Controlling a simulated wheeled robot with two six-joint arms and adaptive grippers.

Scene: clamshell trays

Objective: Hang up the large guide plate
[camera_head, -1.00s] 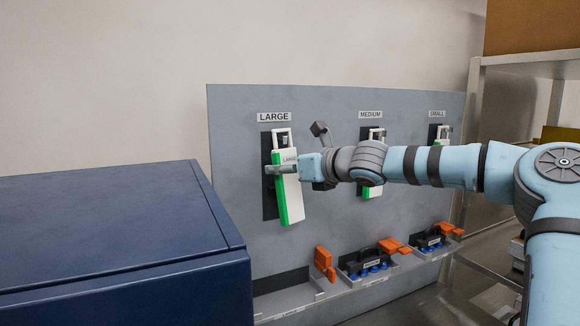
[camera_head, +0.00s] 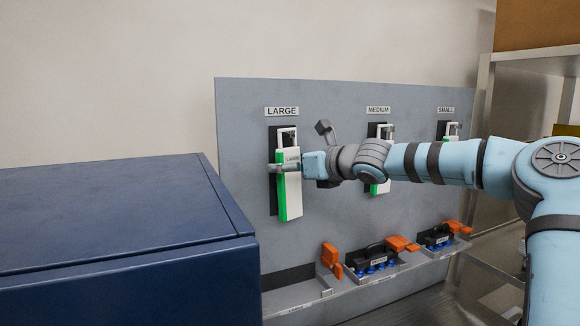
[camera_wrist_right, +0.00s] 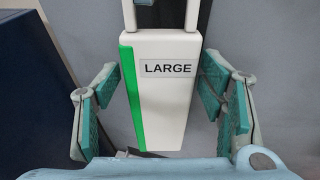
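The large guide plate (camera_head: 290,185), white with a green edge, hangs nearly upright at the LARGE station. Its top loop lies over the dark backing there; the hook contact is too small to tell. In the right wrist view the plate (camera_wrist_right: 165,105) shows its LARGE label between the fingers. My right gripper (camera_wrist_right: 158,80) is open around the plate, with a visible gap at the left finger and little or none at the right. In the head view the right gripper (camera_head: 283,168) reaches across the plate from the right. My left gripper is not in view.
The grey board (camera_head: 240,120) also carries MEDIUM and SMALL plates, partly behind my right arm. Below, a ledge holds black trays (camera_head: 372,260) with blue parts and orange pieces (camera_head: 331,258). A dark blue cabinet (camera_head: 110,220) fills the lower left.

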